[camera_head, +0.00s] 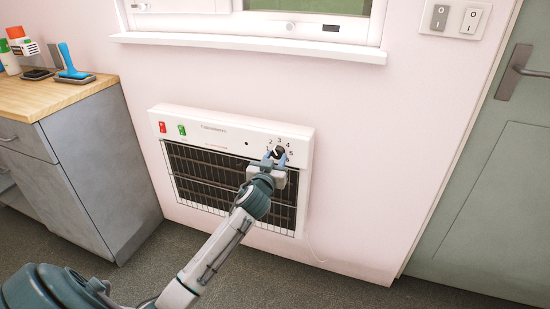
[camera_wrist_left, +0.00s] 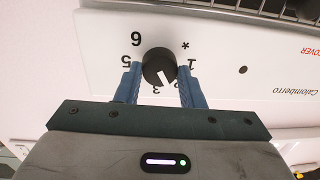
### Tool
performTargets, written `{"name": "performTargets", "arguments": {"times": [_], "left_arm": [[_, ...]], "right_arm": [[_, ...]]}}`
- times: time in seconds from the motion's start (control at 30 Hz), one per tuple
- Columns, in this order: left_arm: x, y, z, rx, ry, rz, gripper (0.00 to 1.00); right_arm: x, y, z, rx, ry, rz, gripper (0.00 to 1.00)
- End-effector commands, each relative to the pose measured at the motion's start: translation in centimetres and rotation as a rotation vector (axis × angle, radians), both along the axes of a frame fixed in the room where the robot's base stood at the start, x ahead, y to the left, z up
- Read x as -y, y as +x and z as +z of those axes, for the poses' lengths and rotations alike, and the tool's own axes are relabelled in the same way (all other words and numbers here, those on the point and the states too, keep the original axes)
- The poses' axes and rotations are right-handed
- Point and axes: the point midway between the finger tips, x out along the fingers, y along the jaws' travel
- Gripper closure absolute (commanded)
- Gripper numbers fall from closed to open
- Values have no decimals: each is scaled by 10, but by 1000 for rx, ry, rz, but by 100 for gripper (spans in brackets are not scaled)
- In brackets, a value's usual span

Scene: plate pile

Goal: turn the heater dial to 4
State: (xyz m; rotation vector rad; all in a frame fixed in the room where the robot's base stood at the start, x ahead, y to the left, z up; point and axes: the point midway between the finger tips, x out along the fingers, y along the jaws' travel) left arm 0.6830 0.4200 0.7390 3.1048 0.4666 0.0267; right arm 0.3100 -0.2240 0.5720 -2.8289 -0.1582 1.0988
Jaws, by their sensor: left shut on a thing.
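The white heater (camera_head: 225,125) is on the pink wall. Its round black dial (camera_head: 279,151) is on the right of its top panel, ringed by printed numbers. The dial also shows in the left wrist view (camera_wrist_left: 159,65), which is turned over. Its white pointer mark there points toward the 2 and 3 side. My left gripper (camera_head: 278,158) is at the dial, with one blue finger (camera_wrist_left: 160,82) on each side, shut on it. The fingers and gripper body hide the 4 in the wrist view. My right gripper is in neither view.
A red switch (camera_head: 162,127) and a green switch (camera_head: 182,130) are on the heater's left. A grey cabinet (camera_head: 85,175) with a wooden top stands at the left, and a green door (camera_head: 500,190) at the right. A windowsill (camera_head: 250,44) juts out above the heater.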

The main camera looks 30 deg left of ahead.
Motion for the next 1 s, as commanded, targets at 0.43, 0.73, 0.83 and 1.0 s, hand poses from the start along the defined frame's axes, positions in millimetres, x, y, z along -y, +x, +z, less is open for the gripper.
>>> {"name": "performTargets", "arguments": {"times": [0.43,0.73,0.83,1.0], "left_arm": [[-1,0,0,-101,410,0,88],[-1,0,0,-167,687,-1,88],[-1,-1,0,-190,779,-1,88],[-2,-1,0,-226,930,-1,88]], "right_arm": [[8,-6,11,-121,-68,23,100],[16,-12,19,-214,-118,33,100],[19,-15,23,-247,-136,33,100],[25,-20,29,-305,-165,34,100]]}}
